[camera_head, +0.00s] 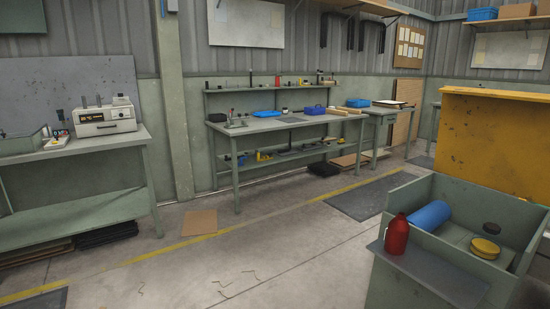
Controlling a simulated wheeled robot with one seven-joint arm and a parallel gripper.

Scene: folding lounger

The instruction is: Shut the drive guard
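A large yellow panel (490,135) with dark scuff marks stands upright at the right edge, behind an open-topped green box (420,200). It looks like the drive guard standing open, but I cannot tell for sure, and no hinge or handle shows clearly. Inside the box lie a blue cylinder (430,215) and a round yellow-topped part (485,248). A dark round part (491,228) sits behind the yellow one. My gripper is not in view.
A red bottle (397,236) stands on a grey shelf (435,278) at the box's front. Green workbenches (270,125) with tools line the back wall. A bench with a white device (103,118) stands left. The middle floor is mostly clear, with a cardboard sheet (199,222) lying there.

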